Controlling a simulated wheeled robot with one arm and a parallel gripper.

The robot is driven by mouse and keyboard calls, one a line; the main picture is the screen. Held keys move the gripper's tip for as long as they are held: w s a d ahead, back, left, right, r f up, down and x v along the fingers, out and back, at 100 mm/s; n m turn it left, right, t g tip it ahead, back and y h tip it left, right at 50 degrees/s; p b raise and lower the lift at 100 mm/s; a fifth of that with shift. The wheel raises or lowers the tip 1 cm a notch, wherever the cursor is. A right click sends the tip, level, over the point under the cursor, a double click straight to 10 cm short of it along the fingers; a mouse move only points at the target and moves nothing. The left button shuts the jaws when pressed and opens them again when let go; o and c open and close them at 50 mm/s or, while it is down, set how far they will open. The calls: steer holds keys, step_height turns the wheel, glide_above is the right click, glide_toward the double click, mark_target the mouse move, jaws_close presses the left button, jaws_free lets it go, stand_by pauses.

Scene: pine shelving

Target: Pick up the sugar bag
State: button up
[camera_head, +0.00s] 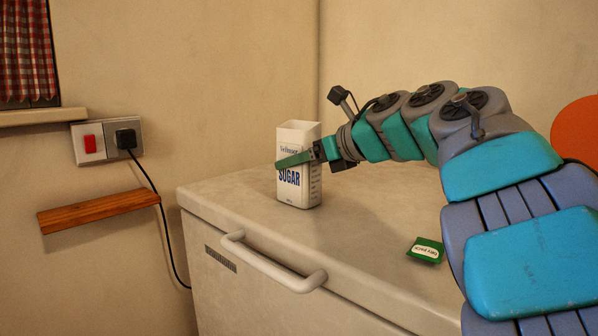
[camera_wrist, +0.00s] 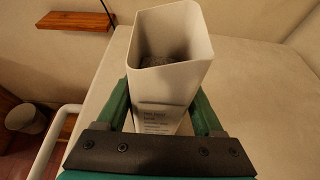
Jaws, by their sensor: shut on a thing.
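The sugar bag (camera_head: 298,193) is a white, upright, box-like pack with "SUGAR" in dark blue letters, on top of the pale chest (camera_head: 345,228). My gripper (camera_head: 297,160) comes in from the right, with a green finger across the front of the bag. The wrist view shows the bag (camera_wrist: 171,75) between the two green fingers of my gripper (camera_wrist: 163,112), which is shut on it. The top of the bag looks open, with a dark inside. Its base appears to be at the chest top; I cannot tell whether it touches.
A small green packet (camera_head: 426,250) lies on the chest top to the right. A white handle (camera_head: 272,262) runs along the chest front. A wooden shelf (camera_head: 100,211) and a socket with a black plug (camera_head: 126,138) are on the left wall.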

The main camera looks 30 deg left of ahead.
jaws_close()
steer(key=shift+r, duration=0.2)
